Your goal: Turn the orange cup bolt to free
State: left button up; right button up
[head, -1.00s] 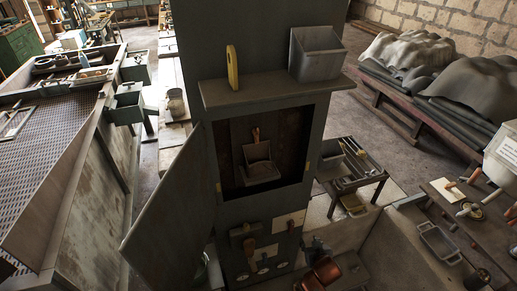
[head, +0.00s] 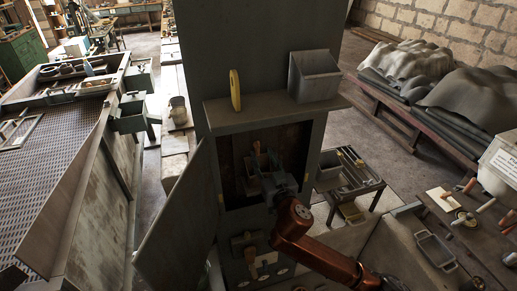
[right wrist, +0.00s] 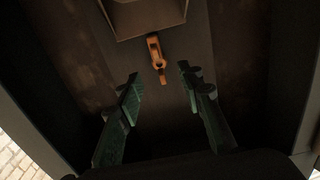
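An orange bolt (right wrist: 157,58) shows on the dark back wall inside the open cabinet, next to a grey cup (right wrist: 146,14). In the head view the bolt (head: 256,150) is a small orange-brown upright piece in the cabinet opening. My right gripper (head: 268,172) reaches into the opening and hides most of the cup. In the right wrist view its two green fingers (right wrist: 160,73) are spread, one on each side of the bolt's lower end, with gaps visible. I cannot tell how far the fingertips are from the bolt in depth. My left gripper is not in view.
The cabinet door (head: 178,222) hangs open to the left. A shelf (head: 270,107) above the opening carries a yellow piece (head: 235,90) and a grey bin (head: 314,76). Tools hang below the opening. A bench (head: 470,225) with tools stands at the right.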

aim_at(258, 146)
jog(key=x, duration=0.4)
jog(key=shift+w+a, duration=0.1)
jog(key=shift+w, duration=0.3)
grip_shut()
